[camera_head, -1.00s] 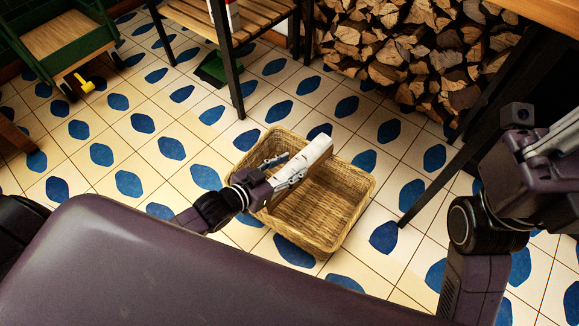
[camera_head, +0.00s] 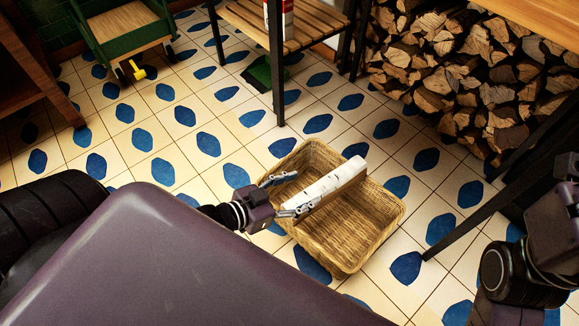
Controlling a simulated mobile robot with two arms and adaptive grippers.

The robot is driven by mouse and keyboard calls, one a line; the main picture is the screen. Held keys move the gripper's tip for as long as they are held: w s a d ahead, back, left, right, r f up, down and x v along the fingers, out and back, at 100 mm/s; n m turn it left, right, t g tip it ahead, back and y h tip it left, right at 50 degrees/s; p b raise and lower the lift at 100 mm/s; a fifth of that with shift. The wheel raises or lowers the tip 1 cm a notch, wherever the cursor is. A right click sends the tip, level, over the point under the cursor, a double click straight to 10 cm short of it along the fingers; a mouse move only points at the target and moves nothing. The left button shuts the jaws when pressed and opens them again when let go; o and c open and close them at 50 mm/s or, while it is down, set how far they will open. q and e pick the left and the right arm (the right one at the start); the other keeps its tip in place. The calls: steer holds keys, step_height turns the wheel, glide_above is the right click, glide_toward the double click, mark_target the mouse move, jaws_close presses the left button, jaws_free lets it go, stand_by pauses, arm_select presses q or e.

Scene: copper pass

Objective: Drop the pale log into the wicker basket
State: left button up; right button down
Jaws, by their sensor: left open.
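The pale log (camera_head: 332,186), with whitish bark, slants across the wicker basket (camera_head: 345,262), its far end overlapping the far rim. The basket stands on the tiled floor. My left gripper (camera_head: 287,195) is over the basket's left side, its two fingers spread apart. The log's near end is at the fingertips; I cannot tell whether a finger touches it, or whether the log rests on the basket or is just above it. My right arm is at the right edge, with only a sliver of what may be its gripper (camera_head: 574,196) showing.
A slatted wooden rack (camera_head: 305,27) with dark legs stands behind the basket. Stacked firewood (camera_head: 470,75) fills the back right. A green cart (camera_head: 125,30) is at the back left. A dark slanting leg (camera_head: 470,217) is close to the basket's right. Tiles left of the basket are clear.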

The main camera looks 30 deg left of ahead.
arm_select(q)
steer(key=shift+v, duration=1.9)
